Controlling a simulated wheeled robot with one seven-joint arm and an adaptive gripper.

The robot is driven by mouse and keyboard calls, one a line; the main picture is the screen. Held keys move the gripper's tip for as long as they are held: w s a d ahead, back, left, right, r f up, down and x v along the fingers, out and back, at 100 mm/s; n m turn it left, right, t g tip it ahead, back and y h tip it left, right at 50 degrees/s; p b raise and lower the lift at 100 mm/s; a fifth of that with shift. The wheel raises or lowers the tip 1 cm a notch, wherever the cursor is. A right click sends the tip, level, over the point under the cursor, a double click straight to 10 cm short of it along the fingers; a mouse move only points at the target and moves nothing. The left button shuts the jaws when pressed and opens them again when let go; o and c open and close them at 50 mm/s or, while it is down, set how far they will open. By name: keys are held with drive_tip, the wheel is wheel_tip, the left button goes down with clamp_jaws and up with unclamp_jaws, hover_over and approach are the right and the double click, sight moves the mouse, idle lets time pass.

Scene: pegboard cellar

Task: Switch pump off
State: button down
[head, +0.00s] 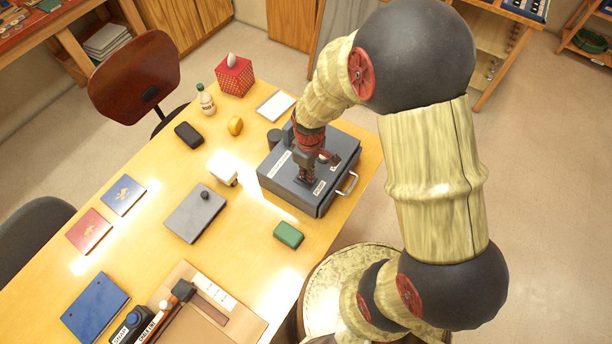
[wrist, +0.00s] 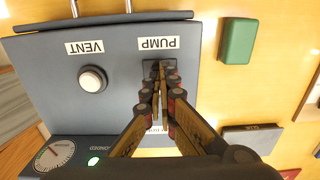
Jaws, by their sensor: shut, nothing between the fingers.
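A dark grey control box (head: 285,193) stands at the right end of the yellow table; its top also shows in the wrist view (wrist: 60,65). An upside-down PUMP label (wrist: 159,43) sits above a dark switch plate (wrist: 151,70). My gripper (wrist: 165,88) is shut and empty, its fingertips over or at this plate, and covers most of the switch. Whether the fingers touch it and how the switch is set cannot be told. In the head view my gripper (head: 306,178) points down onto the box top. A green light (wrist: 93,161) glows near a partly hidden label.
A white round VENT button (wrist: 93,79) and a dial (wrist: 55,154) are on the same box. A metal handle (head: 347,184) sticks out on its right. A green block (head: 289,235) and a grey flat case (head: 195,213) lie nearby.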

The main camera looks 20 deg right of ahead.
drive_tip(key=shift+r+p, duration=2.1)
drive_tip(key=shift+r, duration=1.1)
drive_tip(key=shift+s+m, duration=0.4)
drive_tip(key=shift+m, duration=0.1)
drive_tip(key=s+r+m+t+b, duration=0.5)
drive_tip(key=s+r+m+b, duration=0.1)
drive_tip(key=s+r+b, duration=0.7)
drive_tip(key=r+b, duration=0.2)
drive_tip(key=shift+t+b, duration=0.3)
drive_tip(key=shift+b, duration=0.1)
